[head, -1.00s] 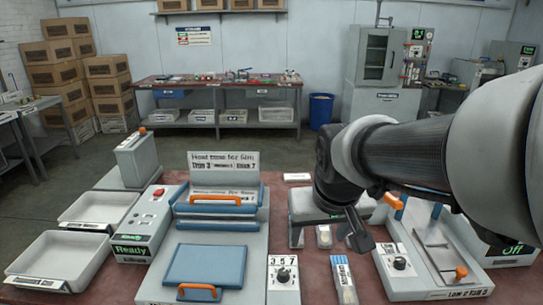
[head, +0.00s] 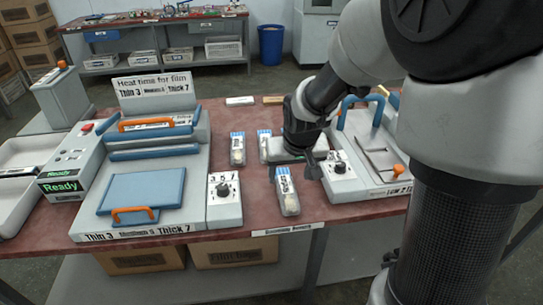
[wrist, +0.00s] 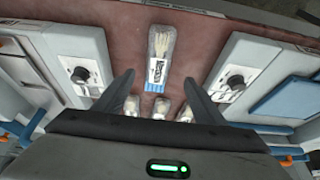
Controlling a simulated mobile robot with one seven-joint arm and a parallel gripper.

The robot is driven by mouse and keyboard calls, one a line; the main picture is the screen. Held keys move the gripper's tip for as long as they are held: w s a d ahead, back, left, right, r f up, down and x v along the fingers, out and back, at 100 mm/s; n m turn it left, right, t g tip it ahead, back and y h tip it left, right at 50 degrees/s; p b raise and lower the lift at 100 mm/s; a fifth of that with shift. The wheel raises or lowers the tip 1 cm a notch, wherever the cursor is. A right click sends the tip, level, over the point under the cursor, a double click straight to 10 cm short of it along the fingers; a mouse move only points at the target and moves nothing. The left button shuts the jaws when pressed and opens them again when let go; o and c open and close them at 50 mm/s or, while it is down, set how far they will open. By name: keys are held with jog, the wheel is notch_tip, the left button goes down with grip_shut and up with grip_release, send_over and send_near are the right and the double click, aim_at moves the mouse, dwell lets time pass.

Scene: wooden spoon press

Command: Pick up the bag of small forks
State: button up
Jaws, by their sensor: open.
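A clear bag with a blue and white label (head: 287,191) lies near the table's front edge. In the wrist view this bag (wrist: 159,47) shows pale slim utensils fanned at one end; its label is too small to read. My gripper (head: 294,172) is open and empty, above the table around the bag's far end. In the wrist view its fingers (wrist: 158,78) stand either side of the bag's line, not touching it. Other bags lie farther back, one at the left (head: 237,149) and one beside it (head: 264,143), partly hidden by my gripper. I cannot tell which bag holds small forks.
A grey heat press with a blue pad (head: 142,192) and a dial box (head: 225,200) stand left of the bags. Another machine with a dial (head: 340,170) stands close on the right. Red tabletop (head: 255,205) is bare around the near bag.

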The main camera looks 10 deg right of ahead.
send_over(287, 191)
jog(key=s, duration=0.2)
notch_tip(287, 191, down, 4)
jog(key=shift+w+a+f+b, duration=0.1)
jog(key=shift+b, duration=0.3)
jog(key=x, duration=0.1)
jog(key=b+x, duration=0.1)
jog(key=x, duration=0.2)
jog(key=shift+s+f, duration=0.25)
jog(key=shift+w+f+b, duration=0.25)
jog(key=shift+f+b, duration=0.05)
jog(key=shift+f, duration=0.05)
jog(key=shift+d, duration=0.2)
jog(key=c, duration=1.1)
